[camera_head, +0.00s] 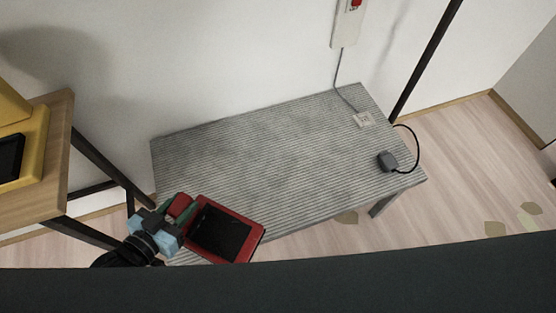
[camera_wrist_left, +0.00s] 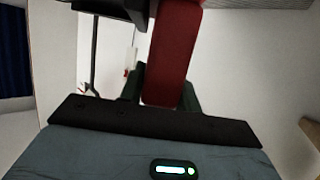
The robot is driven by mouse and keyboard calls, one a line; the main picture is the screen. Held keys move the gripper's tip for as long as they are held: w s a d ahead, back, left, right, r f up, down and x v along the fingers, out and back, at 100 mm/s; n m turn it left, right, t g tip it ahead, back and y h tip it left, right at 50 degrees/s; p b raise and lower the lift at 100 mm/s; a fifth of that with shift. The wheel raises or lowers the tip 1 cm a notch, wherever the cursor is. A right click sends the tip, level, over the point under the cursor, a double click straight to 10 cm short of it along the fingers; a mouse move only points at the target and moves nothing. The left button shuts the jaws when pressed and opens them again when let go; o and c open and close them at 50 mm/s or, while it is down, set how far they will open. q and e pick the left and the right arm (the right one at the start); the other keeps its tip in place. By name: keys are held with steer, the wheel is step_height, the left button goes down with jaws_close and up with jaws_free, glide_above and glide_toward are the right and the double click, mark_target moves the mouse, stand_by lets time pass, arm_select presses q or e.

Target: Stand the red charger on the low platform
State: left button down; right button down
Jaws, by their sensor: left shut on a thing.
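The red charger (camera_head: 226,229) has a dark recessed face and sits over the near left part of the low grey ribbed platform (camera_head: 270,150). My left gripper (camera_head: 181,212) is shut on the charger at its left end. In the left wrist view a red part of the charger (camera_wrist_left: 173,55) lies between the dark green fingers. I cannot tell whether the charger touches the platform or hangs just above it. My right gripper is in neither view.
A dark plug (camera_head: 388,161) with a black cable and a white socket (camera_head: 364,119) lie on the platform's right part. A wooden table (camera_head: 55,190) with a yellow device (camera_head: 33,135) stands at left. A white wall strip (camera_head: 346,25) hangs behind. The platform's middle is clear.

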arm_select(q)
steer(key=w+a+f+b, duration=0.6)
steer(key=w+a+b, duration=0.1)
steer(key=a, duration=0.4)
steer(key=shift+w+a+f, duration=0.25)
steer(key=shift+a+f, duration=0.1)
steer(key=shift+f, duration=0.05)
steer(key=w+d+f, duration=0.1)
steer(key=w+d, duration=0.7)
steer(key=d, duration=0.5)
steer(key=shift+f, duration=0.2)
